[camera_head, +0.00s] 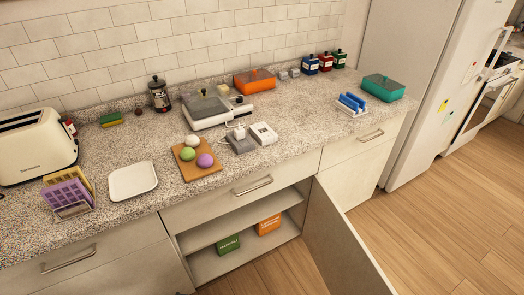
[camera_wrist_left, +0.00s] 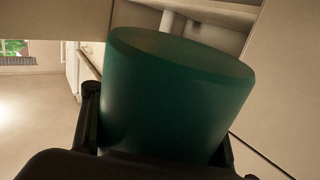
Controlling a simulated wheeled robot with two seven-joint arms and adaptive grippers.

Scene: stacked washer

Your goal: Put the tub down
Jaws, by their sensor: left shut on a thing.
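A dark green tub (camera_wrist_left: 175,95) with a smooth, rounded side fills the middle of the left wrist view. My left gripper (camera_wrist_left: 158,125) is shut on it, with a black finger at each side. The tub looks slightly tilted in that view, and its lower part is hidden by the gripper. I cannot tell what, if anything, is beneath it. Neither gripper can be made out in the head view, and my right gripper is in no view.
The granite counter (camera_head: 300,150) holds a toaster (camera_head: 36,146), a white plate (camera_head: 133,180), a wooden board (camera_head: 196,160) and a teal box (camera_head: 383,87). Below, a cabinet door (camera_head: 340,245) stands open, with a green box (camera_head: 229,244) and an orange box (camera_head: 268,225) inside.

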